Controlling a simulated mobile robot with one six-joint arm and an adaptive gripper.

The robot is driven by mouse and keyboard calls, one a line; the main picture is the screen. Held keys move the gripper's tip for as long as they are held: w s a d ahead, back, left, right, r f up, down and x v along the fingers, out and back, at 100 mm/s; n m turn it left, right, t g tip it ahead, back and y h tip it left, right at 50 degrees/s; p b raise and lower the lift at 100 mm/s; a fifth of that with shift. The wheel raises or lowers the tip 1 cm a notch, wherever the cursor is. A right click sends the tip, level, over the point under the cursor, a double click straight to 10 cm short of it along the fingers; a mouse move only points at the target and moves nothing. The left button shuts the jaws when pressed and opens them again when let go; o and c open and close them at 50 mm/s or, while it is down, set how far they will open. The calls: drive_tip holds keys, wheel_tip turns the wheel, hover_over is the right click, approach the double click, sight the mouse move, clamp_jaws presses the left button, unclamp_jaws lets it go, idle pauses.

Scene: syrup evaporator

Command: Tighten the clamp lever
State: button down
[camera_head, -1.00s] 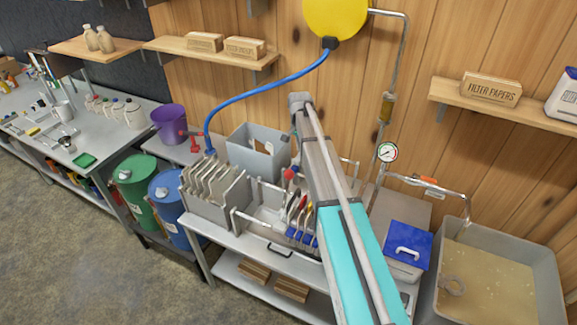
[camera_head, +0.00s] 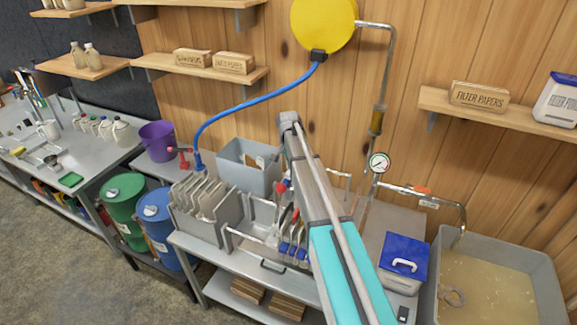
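A filter press with several upright grey plates (camera_head: 203,194) stands on the metal bench in the middle of the view. A red knob (camera_head: 282,187) shows just left of my arm, behind the press's rails; it may be the clamp lever, but I cannot tell. A red handle (camera_head: 181,155) sits at the press's back left, close to the blue hose end. My arm rises from the bottom of the view and bends above the bench. My gripper is hidden behind the arm, so its state and any contact do not show.
A grey bin (camera_head: 248,168) stands behind the press. A blue-lidded box (camera_head: 403,258) and a large grey tub of liquid (camera_head: 555,285) are at the right. Pipes with a gauge (camera_head: 379,162) run along the wall. Green (camera_head: 124,205) and blue (camera_head: 158,215) drums stand at the left.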

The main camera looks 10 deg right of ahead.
wheel_tip(320, 180, down, 6)
drive_tip(key=s+a+b, duration=0.2)
drive_tip(key=s+b, duration=0.1)
drive_tip(key=b, duration=0.2)
drive_tip(key=shift+a, duration=0.15)
idle(0.6)
drive_tip(key=shift+r, duration=0.1)
